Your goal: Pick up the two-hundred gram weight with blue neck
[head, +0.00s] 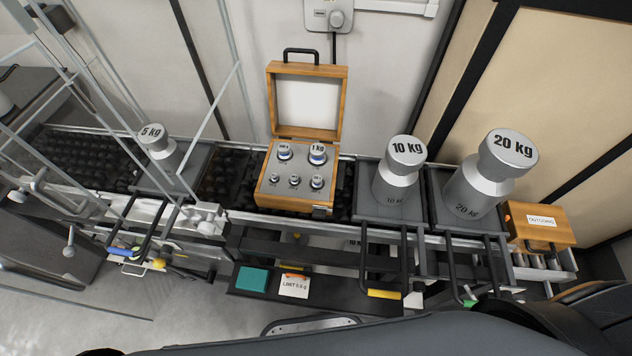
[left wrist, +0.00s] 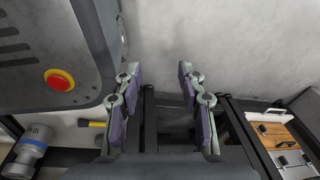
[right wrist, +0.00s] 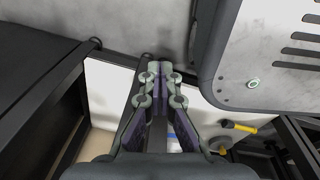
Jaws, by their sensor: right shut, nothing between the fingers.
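In the head view an open wooden case (head: 262,203) on the bench holds several silver weights. The back row has a weight with a bluish neck (head: 284,153) and the 1 kg weight with a blue neck (head: 317,155). The front row has three smaller weights: left (head: 274,180), middle (head: 294,181) and right (head: 316,182). Their labels are too small to read, so I cannot tell which is two hundred grams. My left gripper (left wrist: 158,76) is open and empty in the left wrist view. My right gripper (right wrist: 161,72) is shut and empty. Neither gripper shows in the head view.
A 5 kg weight (head: 158,146) stands left of the case; 10 kg (head: 398,172) and 20 kg (head: 488,175) weights stand right. The case's raised lid (head: 306,72) is behind it. A closed wooden box (head: 541,224) sits far right. A metal frame (head: 224,105) stands at left.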

